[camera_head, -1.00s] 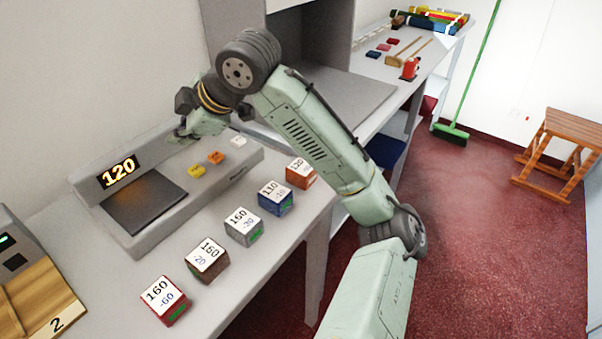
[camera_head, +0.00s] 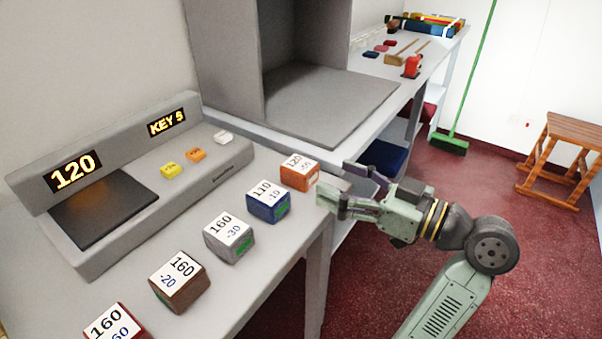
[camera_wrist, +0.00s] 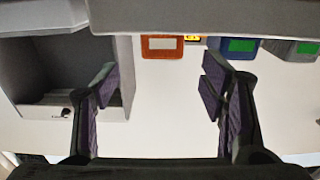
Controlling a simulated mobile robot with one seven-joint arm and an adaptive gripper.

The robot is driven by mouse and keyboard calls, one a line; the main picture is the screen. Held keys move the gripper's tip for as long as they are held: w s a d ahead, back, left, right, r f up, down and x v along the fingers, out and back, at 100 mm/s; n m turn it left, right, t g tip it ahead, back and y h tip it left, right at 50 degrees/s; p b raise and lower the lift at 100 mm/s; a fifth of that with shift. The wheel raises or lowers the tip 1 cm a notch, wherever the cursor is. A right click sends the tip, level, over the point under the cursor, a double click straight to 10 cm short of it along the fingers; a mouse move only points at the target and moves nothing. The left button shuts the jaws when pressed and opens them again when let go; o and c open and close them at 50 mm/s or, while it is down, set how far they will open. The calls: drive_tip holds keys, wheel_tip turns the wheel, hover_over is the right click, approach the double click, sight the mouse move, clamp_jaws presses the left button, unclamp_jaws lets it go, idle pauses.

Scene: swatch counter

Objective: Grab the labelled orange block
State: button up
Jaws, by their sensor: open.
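The orange block (camera_head: 297,183) stands at the far right end of the row of labelled blocks, near the counter's front edge. Its white top label reads 120, with a smaller number below that I cannot read surely. My gripper (camera_head: 335,182) is open and empty, just right of the block, with its fingers pointing at it. In the wrist view the orange block (camera_wrist: 167,53) shows at the top, beyond and between the open fingers of my gripper (camera_wrist: 160,82). The block is apart from the fingers in that view.
A blue block (camera_head: 268,207) stands close beside it, then grey (camera_head: 229,246), brown (camera_head: 180,291) and red (camera_head: 98,333) blocks. Behind is a grey console (camera_head: 110,245) showing 120 and KEY 5, with small keys. A grey open cabinet (camera_head: 320,95) stands farther back.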

sight(298, 163)
drive_tip(key=x, duration=0.3)
drive_tip(key=shift+a+r, duration=0.1)
drive_tip(key=shift+a, duration=0.05)
drive_tip(key=p+x, duration=0.2)
drive_tip(key=x, duration=0.2)
drive_tip(key=shift+a+r, duration=0.1)
drive_tip(key=shift+a, duration=0.1)
drive_tip(key=shift+w+a, duration=0.35)
drive_tip(key=shift+a, duration=0.1)
drive_tip(key=shift+c, duration=0.5)
drive_tip(key=c, duration=1.2)
